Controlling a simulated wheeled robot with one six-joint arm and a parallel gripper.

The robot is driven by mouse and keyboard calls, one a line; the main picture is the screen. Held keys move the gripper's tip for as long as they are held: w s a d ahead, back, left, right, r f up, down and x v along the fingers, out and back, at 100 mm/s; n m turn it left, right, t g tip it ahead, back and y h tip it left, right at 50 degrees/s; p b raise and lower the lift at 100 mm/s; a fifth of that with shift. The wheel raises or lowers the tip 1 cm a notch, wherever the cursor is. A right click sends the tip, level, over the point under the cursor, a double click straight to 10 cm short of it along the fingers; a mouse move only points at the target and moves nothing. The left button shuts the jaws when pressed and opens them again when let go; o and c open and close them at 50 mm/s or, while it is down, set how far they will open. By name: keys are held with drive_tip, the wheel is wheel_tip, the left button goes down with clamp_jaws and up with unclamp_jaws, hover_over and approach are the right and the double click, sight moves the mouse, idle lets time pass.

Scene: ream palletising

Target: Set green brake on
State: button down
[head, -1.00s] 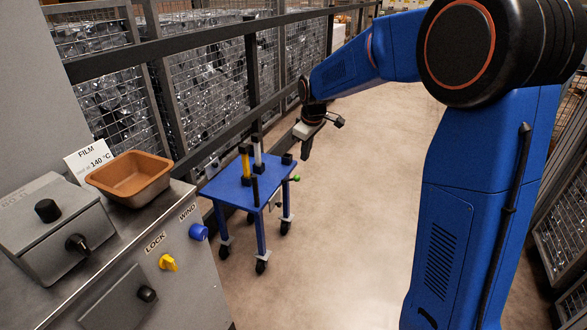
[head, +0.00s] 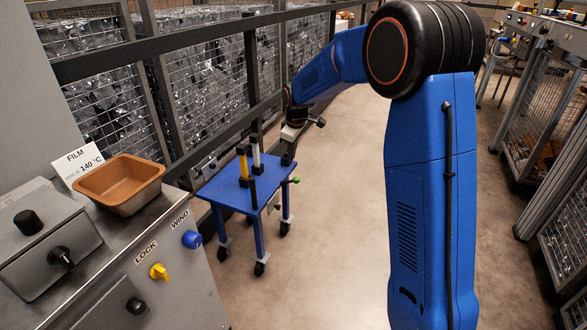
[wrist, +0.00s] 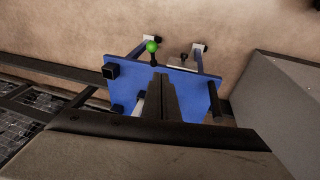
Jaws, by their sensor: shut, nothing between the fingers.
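The blue cart (head: 222,194) stands on casters. Its green-knobbed brake lever (head: 296,180) sticks out at the right edge of the cart top. In the wrist view the green knob (wrist: 151,47) shows on a dark stem at the cart's edge, just beyond my fingertips. My gripper (head: 288,158) is shut and empty, pointing down by the cart's far right corner, a little behind the green knob. In the wrist view my gripper (wrist: 160,82) hides part of the blue cart top (wrist: 125,70). I cannot tell whether it touches the cart.
A grey console (head: 130,250) with a brown tray (head: 120,182) stands at front left. The floor (head: 330,240) right of the cart is clear.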

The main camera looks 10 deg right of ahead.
approach(293, 180)
drive_tip(key=a+f, duration=0.2)
drive_tip(key=d+f, duration=0.1)
drive_tip(key=w+d+f, duration=0.1)
drive_tip(key=f, duration=0.1)
drive_tip(key=shift+w+f, duration=0.15)
drive_tip(key=shift+w, duration=0.1)
